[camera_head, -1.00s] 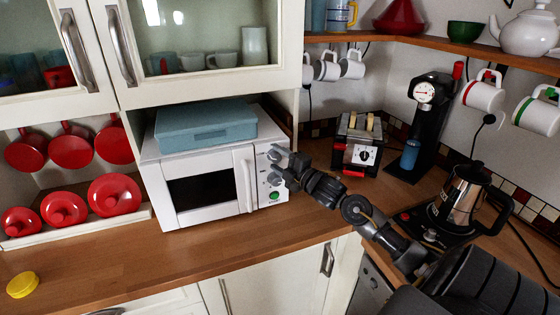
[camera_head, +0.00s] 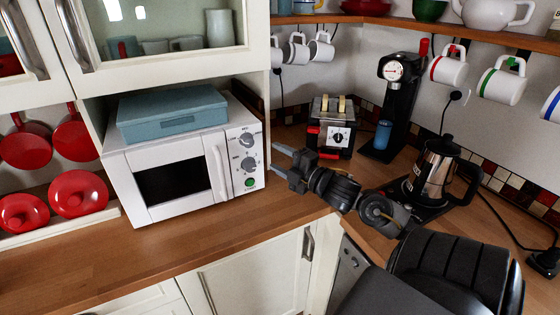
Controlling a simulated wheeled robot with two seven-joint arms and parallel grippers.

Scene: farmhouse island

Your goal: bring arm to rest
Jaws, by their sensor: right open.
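My right gripper (camera_head: 281,160) is in front of the microwave's right side, above the wooden counter. Its two fingers point left toward the microwave controls and stand apart, with nothing seen between them. My right arm comes in from the lower right, over the counter corner. The white microwave (camera_head: 130,165) stands on the counter with its door shut. A blue box (camera_head: 172,110) lies on top of it. I cannot tell whether the fingertips touch the microwave. My left gripper is not in view.
A toaster (camera_head: 333,125) with bread, a black coffee machine (camera_head: 400,85) and a steel kettle (camera_head: 433,170) stand behind and beside my right arm. Red lids (camera_head: 78,193) stand at the left. The counter (camera_head: 150,250) before the microwave is clear.

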